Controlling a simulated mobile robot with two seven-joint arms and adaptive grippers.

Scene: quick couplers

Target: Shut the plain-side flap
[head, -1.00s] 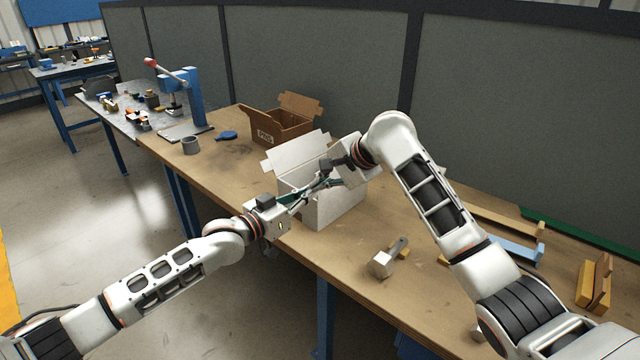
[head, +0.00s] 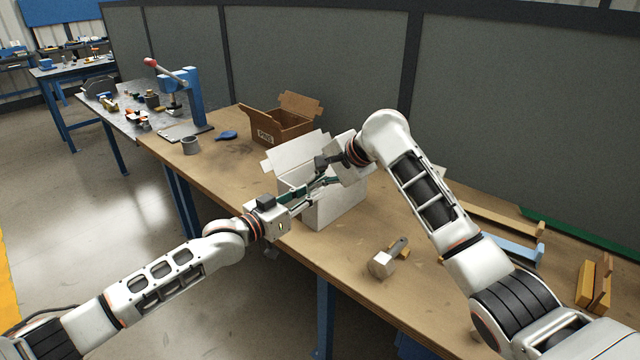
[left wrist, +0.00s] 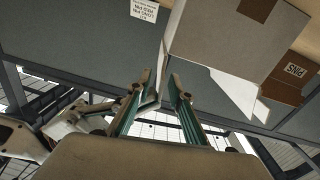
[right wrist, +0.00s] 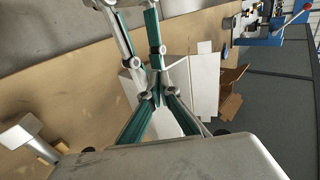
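A white box (head: 345,208) stands on the bench near its front edge. A white flap (head: 297,152) stands raised at its back left; which flap is the plain-side one I cannot tell. My left gripper (head: 318,187) is at the box's front left, over its top. My right gripper (head: 322,168) is above the box opening, close to the left fingers. In the right wrist view its fingertips (right wrist: 156,94) come together, with the left fingers just beyond. The grippers partly hide the box's top.
A brown box marked PINS (head: 280,125) stands open behind the white one. A grey metal block with a handle (head: 384,262) lies in front right. Bench between ring and white box is clear.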

